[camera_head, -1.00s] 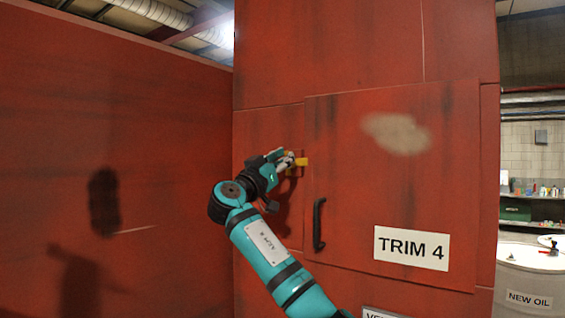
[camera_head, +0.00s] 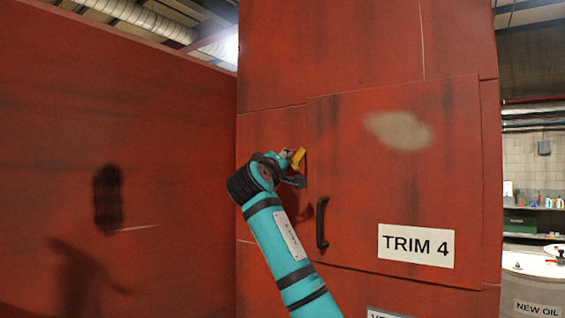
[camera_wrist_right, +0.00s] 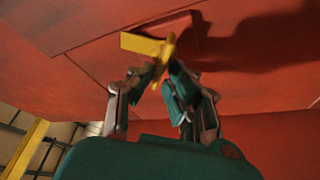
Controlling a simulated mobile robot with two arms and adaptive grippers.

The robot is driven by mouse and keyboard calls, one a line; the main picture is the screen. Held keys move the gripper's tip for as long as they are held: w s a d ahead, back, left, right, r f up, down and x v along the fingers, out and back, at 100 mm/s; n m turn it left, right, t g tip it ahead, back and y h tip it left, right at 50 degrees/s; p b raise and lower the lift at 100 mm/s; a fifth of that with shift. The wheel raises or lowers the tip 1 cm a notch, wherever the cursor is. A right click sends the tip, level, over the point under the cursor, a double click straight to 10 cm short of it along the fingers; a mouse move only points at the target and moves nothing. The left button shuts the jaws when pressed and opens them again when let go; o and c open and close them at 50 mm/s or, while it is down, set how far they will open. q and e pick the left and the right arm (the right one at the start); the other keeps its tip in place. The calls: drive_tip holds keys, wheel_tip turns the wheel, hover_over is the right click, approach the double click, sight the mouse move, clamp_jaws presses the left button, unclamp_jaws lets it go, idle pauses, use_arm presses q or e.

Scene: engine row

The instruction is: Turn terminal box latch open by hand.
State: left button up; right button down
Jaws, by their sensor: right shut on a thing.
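The yellow latch (camera_head: 298,157) sits at the left edge of the red door (camera_head: 350,180) marked TRIM 4 and is tilted in the head view. My right gripper (camera_head: 289,170) is at the latch, partly hidden by its own arm. In the right wrist view the fingers of my right gripper (camera_wrist_right: 158,82) are closed around the stem of the yellow latch (camera_wrist_right: 150,46), whose bar shows beyond the fingertips. My left gripper is not in view.
A black handle (camera_head: 321,222) stands out from the door below the latch. A red wall (camera_head: 60,150) is at the left. A drum labelled NEW OIL (camera_head: 530,285) and a shelf with bottles (camera_head: 540,205) are at the right.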

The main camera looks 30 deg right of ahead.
drive_tip(key=shift+s+r+n+g+y+p, duration=0.15)
drive_tip(key=shift+n+y+p, duration=0.3)
drive_tip(key=shift+n, duration=0.8)
drive_tip(key=shift+w+n+g+y+p, duration=0.1)
drive_tip(key=shift+n+y+p, duration=0.35)
drive_tip(key=shift+n, duration=0.85)
drive_tip(key=shift+s+r+n+g+y+p, duration=0.15)
drive_tip(key=shift+n+y+p, duration=0.3)
drive_tip(key=shift+n, duration=0.8)
drive_tip(key=shift+w+f, duration=0.1)
drive_tip(key=shift+f, duration=0.05)
drive_tip(key=c, duration=1.5)
unclamp_jaws()
drive_tip(key=shift+w+d, duration=0.1)
drive_tip(key=shift+o, duration=0.2)
drive_tip(key=shift+d+f, duration=0.3)
drive_tip(key=shift+f, duration=0.05)
drive_tip(key=v, duration=1.2)
drive_tip(key=shift+r, duration=0.15)
